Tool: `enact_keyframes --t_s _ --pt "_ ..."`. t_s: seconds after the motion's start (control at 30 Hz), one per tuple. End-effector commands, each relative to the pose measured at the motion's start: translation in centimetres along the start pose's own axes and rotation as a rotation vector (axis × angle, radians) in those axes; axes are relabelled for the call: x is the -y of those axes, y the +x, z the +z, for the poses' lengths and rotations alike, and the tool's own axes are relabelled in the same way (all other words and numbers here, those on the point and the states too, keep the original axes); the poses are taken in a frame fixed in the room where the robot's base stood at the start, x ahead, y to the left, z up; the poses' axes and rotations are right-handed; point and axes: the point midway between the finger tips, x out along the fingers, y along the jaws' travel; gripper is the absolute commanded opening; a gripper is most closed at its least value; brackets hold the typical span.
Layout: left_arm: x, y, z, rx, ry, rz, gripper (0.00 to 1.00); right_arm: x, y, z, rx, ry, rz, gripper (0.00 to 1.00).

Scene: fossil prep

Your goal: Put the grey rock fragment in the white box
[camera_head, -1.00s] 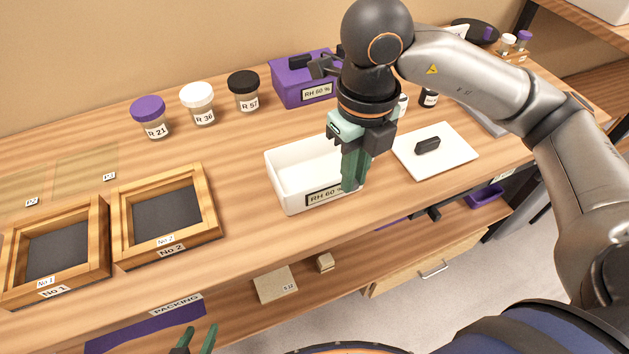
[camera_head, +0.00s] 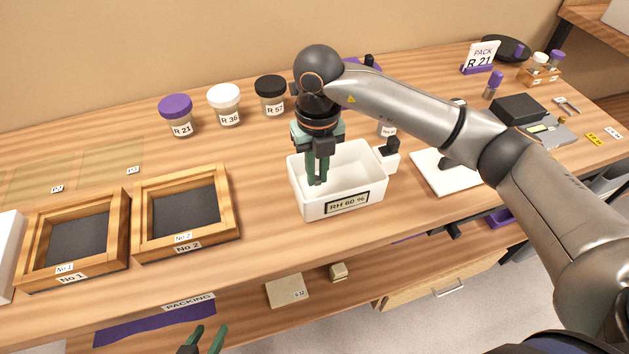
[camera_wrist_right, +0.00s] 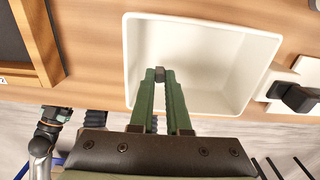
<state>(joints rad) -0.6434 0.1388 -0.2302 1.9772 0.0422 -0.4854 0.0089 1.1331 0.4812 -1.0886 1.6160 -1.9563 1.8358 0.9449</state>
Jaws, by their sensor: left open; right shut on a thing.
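The white box (camera_head: 309,207) stands open on the bench, with an "RH 60 %" label on its front. My right gripper (camera_head: 317,182) points down over the left part of the box opening. In the right wrist view its fingers (camera_wrist_right: 161,80) are shut on the small dark grey rock fragment (camera_wrist_right: 160,74), held at the fingertips. The box's pale inside (camera_wrist_right: 215,62) shows around and beyond it; I cannot tell how far the fragment is above the floor. In the head view the fingers mostly hide the fragment. My left gripper (camera_head: 204,341) is open and empty at the bottom edge, below the bench top.
Wooden frames No 1 (camera_head: 122,235) and No 2 (camera_head: 233,220) lie left of the box. Jars R 21 (camera_head: 176,108), R 36 (camera_head: 225,101) and R 57 (camera_head: 271,92) stand behind.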

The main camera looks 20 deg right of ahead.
Motion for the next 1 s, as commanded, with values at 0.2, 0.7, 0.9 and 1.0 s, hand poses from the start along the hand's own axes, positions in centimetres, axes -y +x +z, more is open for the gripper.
enact_keyframes --t_s 0.2,0.7,0.9,1.0 --pt "0.0 0.1 0.1 0.002 0.000 0.000 0.50 -0.3 1.3 0.8 -0.002 0.000 0.000 0.00" --pt "-0.1 0.1 0.1 0.002 0.000 0.001 0.50 -0.3 4.3 0.8 0.000 -0.001 0.000 0.00" --pt "-0.2 0.1 0.2 0.004 0.000 0.005 0.50 -0.2 4.3 0.8 0.000 0.000 0.000 0.29" --pt "-0.3 0.1 0.2 0.004 0.000 0.006 0.50 -0.2 4.3 0.8 0.000 0.000 0.000 0.40"
